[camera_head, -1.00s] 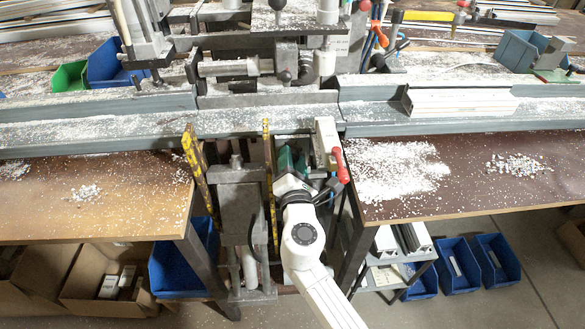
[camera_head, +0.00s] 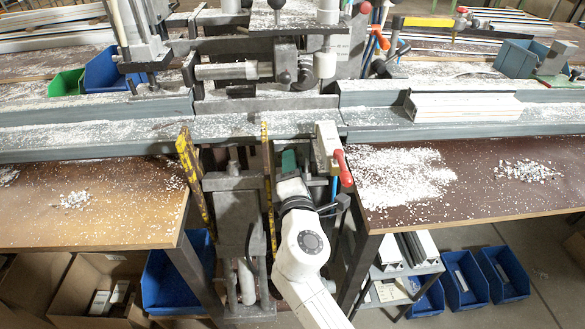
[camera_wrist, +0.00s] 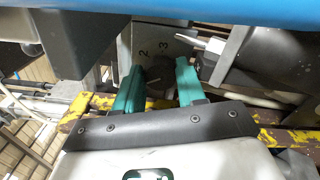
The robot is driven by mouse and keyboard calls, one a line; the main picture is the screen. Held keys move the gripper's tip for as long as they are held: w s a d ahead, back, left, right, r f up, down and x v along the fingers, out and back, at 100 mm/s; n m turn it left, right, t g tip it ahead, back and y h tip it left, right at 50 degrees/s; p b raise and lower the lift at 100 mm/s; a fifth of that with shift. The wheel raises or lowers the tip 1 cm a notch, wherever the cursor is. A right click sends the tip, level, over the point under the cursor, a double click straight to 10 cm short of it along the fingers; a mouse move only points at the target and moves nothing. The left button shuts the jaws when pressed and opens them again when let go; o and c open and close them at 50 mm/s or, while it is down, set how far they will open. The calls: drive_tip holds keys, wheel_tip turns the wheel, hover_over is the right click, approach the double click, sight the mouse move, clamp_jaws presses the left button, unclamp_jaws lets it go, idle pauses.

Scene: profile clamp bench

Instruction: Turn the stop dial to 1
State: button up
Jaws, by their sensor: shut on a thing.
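The stop dial (camera_wrist: 158,72) is a small dark knob in front of a grey plate (camera_wrist: 150,42) in the wrist view. The numerals 2 and 3 show on the plate; I cannot see a 1. The dial's pointer is too dark to read. My gripper (camera_wrist: 158,82) has its two green fingers on either side of the knob, shut on it. In the head view my gripper (camera_head: 289,161) is under the bench rail, between the yellow-black bars and the red-handled lever; the dial is hidden there.
A red-handled lever (camera_head: 342,167) stands close to the right of my gripper. A yellow-black bar (camera_head: 269,190) stands close to its left. A blue bar (camera_wrist: 200,14) crosses the top of the wrist view. A metal-tipped part (camera_wrist: 208,44) lies just right of the fingers.

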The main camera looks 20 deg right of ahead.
drive_tip(key=shift+f, duration=0.1)
drive_tip(key=o, duration=0.8)
drive_tip(key=v, duration=1.1)
